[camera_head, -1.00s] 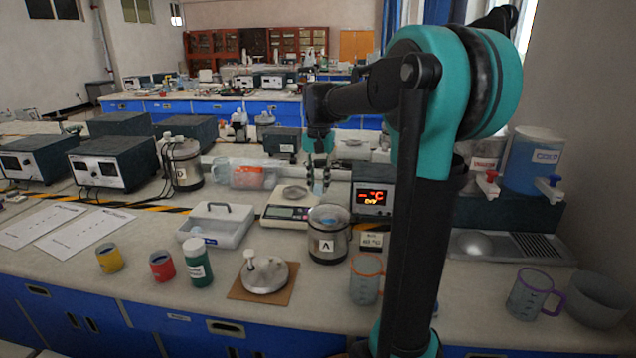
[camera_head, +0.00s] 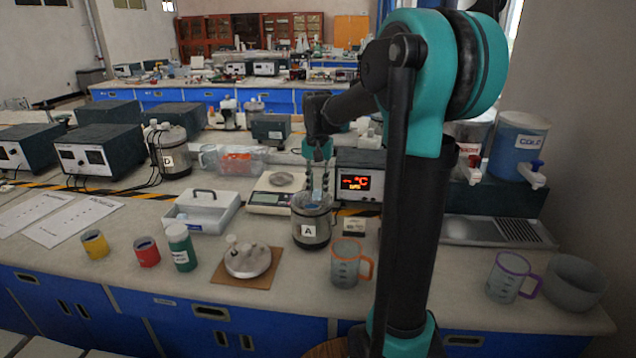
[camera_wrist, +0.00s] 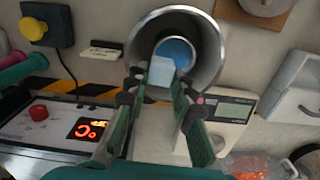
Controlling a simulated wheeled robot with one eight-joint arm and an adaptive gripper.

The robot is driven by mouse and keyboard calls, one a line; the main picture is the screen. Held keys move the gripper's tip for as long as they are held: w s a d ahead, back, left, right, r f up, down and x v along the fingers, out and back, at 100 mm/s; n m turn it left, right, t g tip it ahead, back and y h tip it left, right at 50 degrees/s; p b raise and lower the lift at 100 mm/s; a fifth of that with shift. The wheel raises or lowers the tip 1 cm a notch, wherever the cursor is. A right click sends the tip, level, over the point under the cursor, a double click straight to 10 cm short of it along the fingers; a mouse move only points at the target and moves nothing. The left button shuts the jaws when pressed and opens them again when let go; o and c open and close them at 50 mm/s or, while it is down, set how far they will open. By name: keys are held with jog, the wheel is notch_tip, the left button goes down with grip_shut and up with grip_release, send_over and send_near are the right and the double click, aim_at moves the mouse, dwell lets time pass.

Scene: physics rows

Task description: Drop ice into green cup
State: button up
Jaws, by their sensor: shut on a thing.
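My gripper (camera_head: 319,188) points down at the mouth of the metal vessel marked A (camera_head: 311,236). In the wrist view its fingers (camera_wrist: 160,84) are shut on a pale blue ice cube (camera_wrist: 161,70). Behind the cube is the round steel opening of the vessel (camera_wrist: 207,45), with something blue inside. How deep the cube sits relative to the rim is hard to tell. The green cup (camera_head: 182,254), with a white label, stands at the front left of the bench, well apart from my gripper.
A red cup (camera_head: 147,252) and a yellow cup (camera_head: 95,244) stand left of the green cup. A round metal lid (camera_head: 247,262) lies on a brown board. A measuring jug with orange handle (camera_head: 345,264), a scale (camera_head: 267,198) and a display box (camera_head: 359,184) surround the vessel.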

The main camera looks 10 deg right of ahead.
jog(key=o, duration=0.9)
notch_tip(320, 180, up, 12)
dwell(0.3)
